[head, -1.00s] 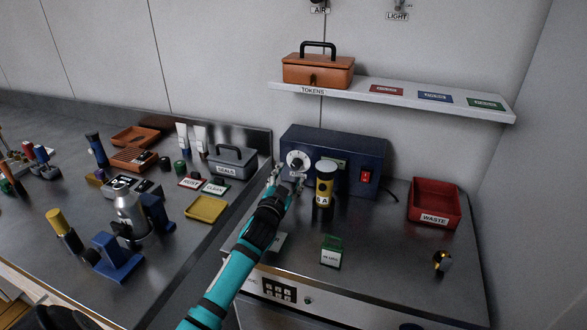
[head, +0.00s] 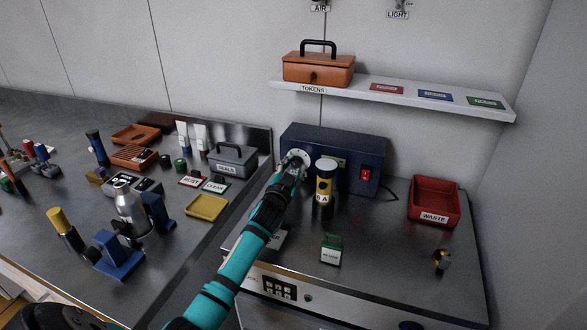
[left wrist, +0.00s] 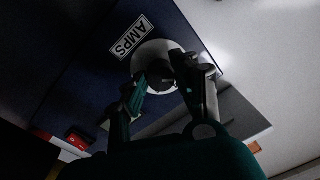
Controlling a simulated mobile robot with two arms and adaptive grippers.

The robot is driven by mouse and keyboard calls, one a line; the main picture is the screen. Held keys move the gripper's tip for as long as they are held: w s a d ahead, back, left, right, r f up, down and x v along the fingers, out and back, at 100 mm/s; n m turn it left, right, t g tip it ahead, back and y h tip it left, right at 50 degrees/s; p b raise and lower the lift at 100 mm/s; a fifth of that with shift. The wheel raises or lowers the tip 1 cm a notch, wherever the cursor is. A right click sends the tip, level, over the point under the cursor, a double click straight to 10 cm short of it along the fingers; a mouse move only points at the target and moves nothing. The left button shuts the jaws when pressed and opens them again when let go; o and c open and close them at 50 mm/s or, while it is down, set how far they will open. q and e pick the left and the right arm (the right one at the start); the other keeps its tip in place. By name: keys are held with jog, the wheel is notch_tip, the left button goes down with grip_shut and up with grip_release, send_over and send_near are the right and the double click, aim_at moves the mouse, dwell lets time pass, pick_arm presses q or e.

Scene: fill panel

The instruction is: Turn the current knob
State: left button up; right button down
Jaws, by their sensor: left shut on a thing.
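The current knob (left wrist: 158,72) is a dark knob on a white round dial (left wrist: 150,53) on the front of a dark blue box, beside an AMPS label (left wrist: 131,36). In the head view the dial (head: 301,155) is mostly covered by my gripper. My left gripper (head: 295,162) is at the dial. In the left wrist view my left gripper (left wrist: 160,84) has one finger on each side of the knob and is shut on it. The box (head: 345,150) stands at the back of the bench. My right gripper is not in view.
A yellow-and-black cylinder (head: 325,188) stands close to the right of my left gripper. A red switch (head: 366,174) is on the box's right side. A red WASTE bin (head: 456,190) and a green-topped item (head: 331,249) are on the bench. A shelf (head: 445,110) hangs above.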

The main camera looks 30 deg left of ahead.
pick_arm(q)
grip_shut()
jog(key=shift+m, duration=0.3)
jog(key=m, duration=0.3)
jog(key=shift+m, duration=0.3)
jog(key=m, duration=0.5)
jog(key=shift+a+m, duration=0.1)
jog(key=shift+m, duration=0.2)
jog(key=m, duration=0.5)
jog(key=shift+m+h, duration=0.3)
jog(key=m, duration=0.5)
jog(key=shift+r+t, duration=0.1)
jog(key=shift+t, duration=0.2)
